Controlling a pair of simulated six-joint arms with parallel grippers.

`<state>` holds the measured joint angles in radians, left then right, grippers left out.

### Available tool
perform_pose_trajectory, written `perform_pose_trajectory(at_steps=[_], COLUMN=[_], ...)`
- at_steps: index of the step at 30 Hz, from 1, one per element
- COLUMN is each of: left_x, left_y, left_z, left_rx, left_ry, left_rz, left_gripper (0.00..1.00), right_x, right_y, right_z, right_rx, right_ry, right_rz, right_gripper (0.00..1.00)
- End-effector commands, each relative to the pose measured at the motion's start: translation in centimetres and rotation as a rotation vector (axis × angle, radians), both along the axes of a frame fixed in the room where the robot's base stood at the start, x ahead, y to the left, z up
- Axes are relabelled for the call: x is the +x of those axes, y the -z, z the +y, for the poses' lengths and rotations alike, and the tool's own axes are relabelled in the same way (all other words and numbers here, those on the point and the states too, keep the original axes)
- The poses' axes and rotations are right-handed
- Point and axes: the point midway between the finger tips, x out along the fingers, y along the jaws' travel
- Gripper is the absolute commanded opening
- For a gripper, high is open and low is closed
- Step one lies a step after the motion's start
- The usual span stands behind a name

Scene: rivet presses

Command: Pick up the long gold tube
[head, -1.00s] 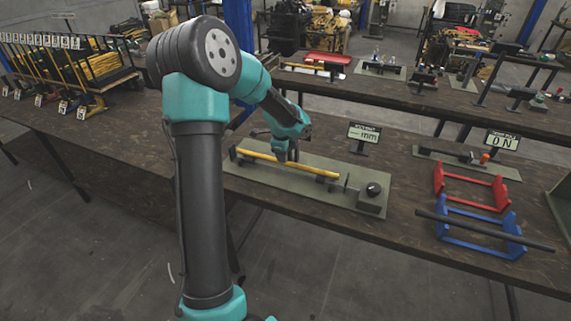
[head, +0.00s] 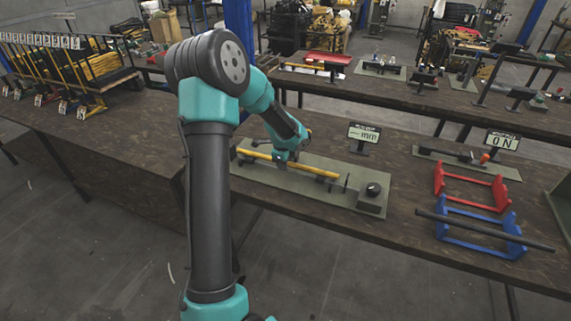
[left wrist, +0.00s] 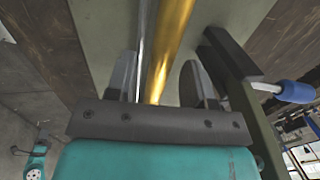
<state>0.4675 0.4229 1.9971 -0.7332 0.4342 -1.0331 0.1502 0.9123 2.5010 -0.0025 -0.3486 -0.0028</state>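The long gold tube (head: 318,172) lies along a fixture on a grey-green base plate (head: 334,195) on the near bench. My left gripper (head: 283,159) is over the tube, left of its middle, and hides part of it. In the left wrist view, the tube (left wrist: 172,38) runs between the two fingers (left wrist: 163,82), with a visible gap on each side. The gripper looks open. Whether its fingertips reach below the tube cannot be told. My right gripper is in neither view.
A thin silver rod (left wrist: 143,45) runs beside the tube. A dark knob block (head: 373,197) stands at the plate's right end, with a display (head: 364,133) behind. Red (head: 470,187) and blue (head: 482,240) racks stand to the right; a dark bar (head: 485,230) lies across the blue one.

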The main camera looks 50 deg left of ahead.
Motion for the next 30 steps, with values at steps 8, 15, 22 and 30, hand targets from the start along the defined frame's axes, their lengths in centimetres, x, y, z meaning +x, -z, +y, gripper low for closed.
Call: perform_pose_trajectory(at_steps=[8,15,22,30], left_x=[0.00,0.00,0.02,0.06], left_y=[-0.01,-0.01,-0.05,-1.00], left_z=[0.00,0.00,0.01,0.04], left_rx=[0.000,0.000,0.000,0.002], left_ry=[0.000,0.000,0.000,0.000], left_rz=[0.000,0.000,-0.001,-0.001], left_gripper=[0.21,0.00,0.00,0.00], right_x=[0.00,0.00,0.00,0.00], right_y=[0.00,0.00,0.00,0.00], right_z=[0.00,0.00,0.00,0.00], right_rx=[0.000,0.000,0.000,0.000], right_ry=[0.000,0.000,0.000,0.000], right_rz=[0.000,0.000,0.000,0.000], right_gripper=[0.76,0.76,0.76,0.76])
